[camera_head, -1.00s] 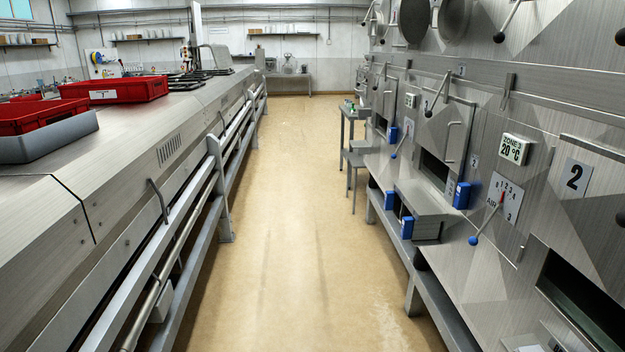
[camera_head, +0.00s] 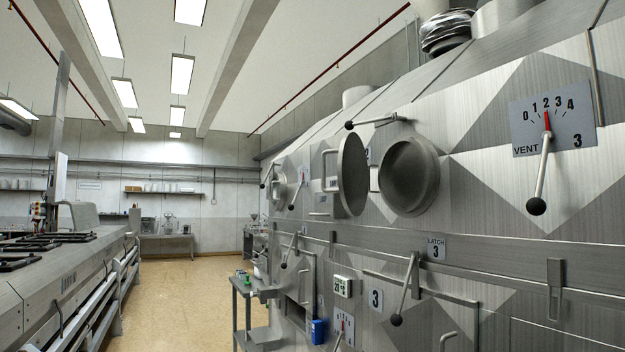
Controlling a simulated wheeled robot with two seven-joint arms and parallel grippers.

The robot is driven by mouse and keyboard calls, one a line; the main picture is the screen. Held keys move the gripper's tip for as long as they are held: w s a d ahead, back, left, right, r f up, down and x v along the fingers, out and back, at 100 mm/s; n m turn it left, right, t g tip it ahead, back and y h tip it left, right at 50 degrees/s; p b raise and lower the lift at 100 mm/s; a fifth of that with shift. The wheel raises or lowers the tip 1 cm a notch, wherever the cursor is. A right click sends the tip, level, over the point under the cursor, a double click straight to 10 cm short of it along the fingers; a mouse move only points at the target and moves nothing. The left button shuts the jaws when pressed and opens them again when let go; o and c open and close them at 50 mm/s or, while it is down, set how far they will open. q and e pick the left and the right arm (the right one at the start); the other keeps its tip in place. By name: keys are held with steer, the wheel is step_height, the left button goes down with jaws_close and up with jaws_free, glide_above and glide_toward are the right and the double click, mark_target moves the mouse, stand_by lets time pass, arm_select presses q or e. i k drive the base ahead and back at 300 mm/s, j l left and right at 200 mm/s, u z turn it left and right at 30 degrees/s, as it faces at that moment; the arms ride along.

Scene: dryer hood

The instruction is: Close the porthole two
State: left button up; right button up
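An open porthole is on the sloped metal front of the machine, right of centre. Its round metal door (camera_head: 353,175) stands swung out to the left, seen nearly edge-on, with a bar handle (camera_head: 329,169) on its left side. The round opening (camera_head: 409,176) is just right of the door. Another round porthole (camera_head: 279,185) shows farther along, small and partly covered by levers. Neither of my grippers is in view.
A vent dial marked 3 (camera_head: 553,126) with a black-knobbed lever (camera_head: 539,180) is at the right. A latch lever (camera_head: 405,289) hangs below the opening. A grey side table (camera_head: 247,300) stands beside the machine. The aisle floor (camera_head: 190,290) is clear; a long counter (camera_head: 65,270) borders it left.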

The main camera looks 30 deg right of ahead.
mark_target(354, 172)
steer(key=i+j+z, duration=0.15)
steer(key=i, duration=0.35)
steer(key=i+j+z, duration=0.15)
steer(key=i, duration=0.3)
steer(key=i+j+z, duration=0.15)
steer(key=z, duration=0.25)
steer(key=i+j+z, duration=0.1)
steer(key=z, duration=0.35)
steer(key=j+z, duration=0.6)
steer(key=z, duration=0.25)
